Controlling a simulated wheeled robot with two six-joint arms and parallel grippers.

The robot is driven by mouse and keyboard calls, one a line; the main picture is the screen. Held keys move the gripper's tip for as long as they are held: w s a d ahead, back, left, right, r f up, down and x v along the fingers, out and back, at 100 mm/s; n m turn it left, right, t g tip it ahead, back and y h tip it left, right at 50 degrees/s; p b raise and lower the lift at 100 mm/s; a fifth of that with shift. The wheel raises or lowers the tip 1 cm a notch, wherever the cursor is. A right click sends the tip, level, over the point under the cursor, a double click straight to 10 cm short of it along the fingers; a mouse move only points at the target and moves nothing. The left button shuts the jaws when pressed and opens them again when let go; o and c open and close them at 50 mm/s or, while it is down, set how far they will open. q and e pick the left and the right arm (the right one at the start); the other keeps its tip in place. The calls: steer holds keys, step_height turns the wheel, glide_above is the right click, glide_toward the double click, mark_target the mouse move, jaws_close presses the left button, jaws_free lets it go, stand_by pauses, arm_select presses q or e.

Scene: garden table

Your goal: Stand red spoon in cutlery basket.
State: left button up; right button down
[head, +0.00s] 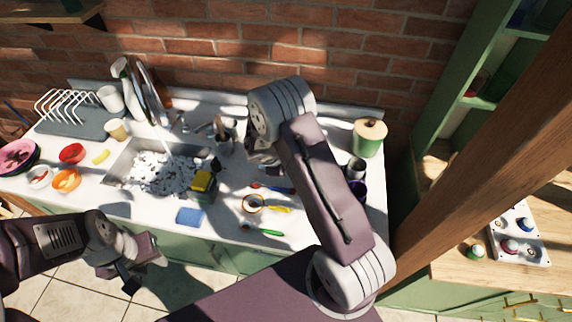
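A utensil holder (224,146), which looks like the cutlery basket, stands at the back of the counter right of the sink, with several utensils upright in it. I cannot pick out the red spoon for certain; a small reddish and blue utensil (272,187) lies on the counter below my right wrist. My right gripper (262,158) is just right of the holder, mostly hidden by its own arm; its fingers and anything in them cannot be made out. My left gripper (145,275) is in front of the counter, low at the left, open and empty, far from the holder.
The sink (160,170) is full of foam, with a yellow and black sponge (203,181) at its edge. A blue sponge (189,217), an orange ring (253,203) and a green utensil (262,231) lie in front. A green canister (369,138) stands right; bowls (72,153) stand left.

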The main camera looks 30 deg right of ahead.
steer(key=shift+w+f, duration=0.15)
steer(key=shift+f, duration=0.3)
steer(key=c, duration=1.6)
jaws_free()
steer(key=shift+c, duration=0.2)
steer(key=shift+o, duration=1)
